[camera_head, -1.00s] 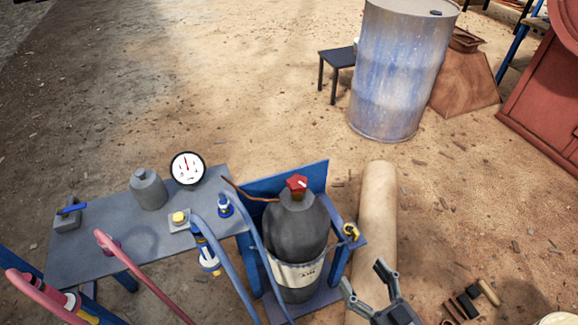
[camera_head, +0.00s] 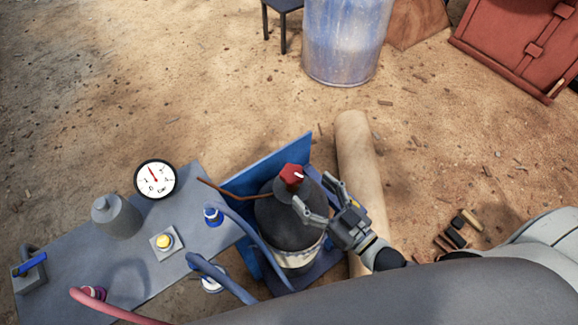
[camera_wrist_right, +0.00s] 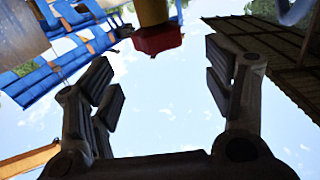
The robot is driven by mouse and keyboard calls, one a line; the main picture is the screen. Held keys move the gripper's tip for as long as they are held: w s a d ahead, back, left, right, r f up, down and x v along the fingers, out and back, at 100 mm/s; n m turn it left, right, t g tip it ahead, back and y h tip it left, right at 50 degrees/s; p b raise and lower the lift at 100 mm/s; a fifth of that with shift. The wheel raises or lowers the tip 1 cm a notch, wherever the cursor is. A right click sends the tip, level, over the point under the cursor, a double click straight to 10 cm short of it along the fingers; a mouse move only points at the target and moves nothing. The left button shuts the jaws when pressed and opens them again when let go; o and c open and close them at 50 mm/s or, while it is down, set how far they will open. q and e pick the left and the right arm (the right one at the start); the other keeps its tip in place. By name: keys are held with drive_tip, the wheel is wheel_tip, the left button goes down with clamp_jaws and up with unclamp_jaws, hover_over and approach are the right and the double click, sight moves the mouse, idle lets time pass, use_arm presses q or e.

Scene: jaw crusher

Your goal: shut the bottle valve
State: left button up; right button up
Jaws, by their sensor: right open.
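The bottle valve is a red knob (camera_head: 291,176) on top of a dark grey gas bottle (camera_head: 283,222). The bottle stands upright in a blue stand (camera_head: 256,172). My right gripper (camera_head: 312,197) is open and empty, just right of the knob in the head view, with its fingers pointing toward it. In the right wrist view the red knob (camera_wrist_right: 157,39) shows at the top, beyond and between the two open fingers (camera_wrist_right: 166,100). The knob appears apart from the fingers. My left gripper is not in view.
A grey table (camera_head: 120,262) left of the bottle carries a gauge (camera_head: 155,179), a grey canister (camera_head: 117,217) and a yellow button (camera_head: 164,241). Blue and pink hoses run in front. A beige roll (camera_head: 357,150) lies behind the gripper. A blue drum (camera_head: 345,40) stands farther back.

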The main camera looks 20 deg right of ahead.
sight(292, 171)
drive_tip(key=x, duration=0.8)
drive_tip(key=shift+w, duration=0.15)
drive_tip(key=c, duration=1)
drive_tip(key=shift+r+m+t+h+p, duration=0.25)
drive_tip(key=shift+m+t+h+p, duration=0.25)
drive_tip(key=shift+m+h+p, duration=0.5)
drive_tip(key=shift+c, duration=0.2)
drive_tip(key=m+h+p, duration=0.1)
drive_tip(key=h, duration=0.1)
drive_tip(key=shift+h, duration=0.3)
drive_tip(key=shift+f+m+t+h+p, duration=0.1)
drive_tip(key=shift+m+t+h+p, duration=0.2)
drive_tip(key=shift+m+h+p, duration=0.65)
drive_tip(key=shift+h+b, duration=0.25)
drive_tip(key=shift+b, duration=0.1)
drive_tip(key=o, duration=1)
drive_tip(key=shift+f, duration=0.1)
